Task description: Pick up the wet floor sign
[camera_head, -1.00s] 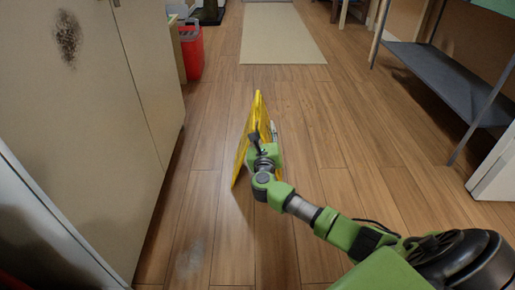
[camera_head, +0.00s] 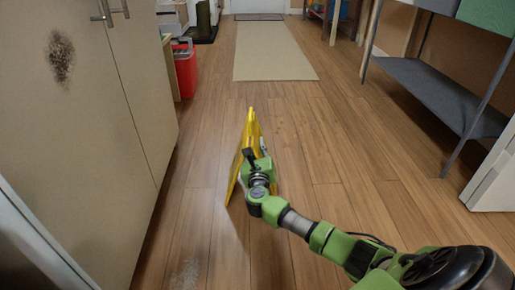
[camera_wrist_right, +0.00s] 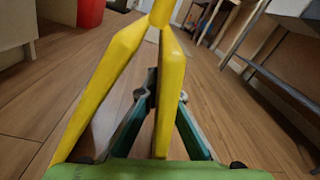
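The yellow wet floor sign (camera_head: 246,145) stands upright on the wooden floor, its two panels spread in an A shape. My right gripper (camera_head: 256,162) is at its near right side, partly covering the panel. In the right wrist view, the gripper's dark fingers (camera_wrist_right: 167,95) lie on both sides of one yellow panel (camera_wrist_right: 170,75) and look closed on it. The other panel (camera_wrist_right: 100,95) slants down to the left, outside the fingers. The sign's lower part is partly hidden by the gripper. My left gripper is not in view.
A beige cabinet (camera_head: 110,120) stands at the left, with a red bin (camera_head: 186,72) beyond it. A grey metal shelf (camera_head: 430,90) and a white panel (camera_head: 495,175) are at the right. A beige rug (camera_head: 272,52) lies ahead. The floor around the sign is clear.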

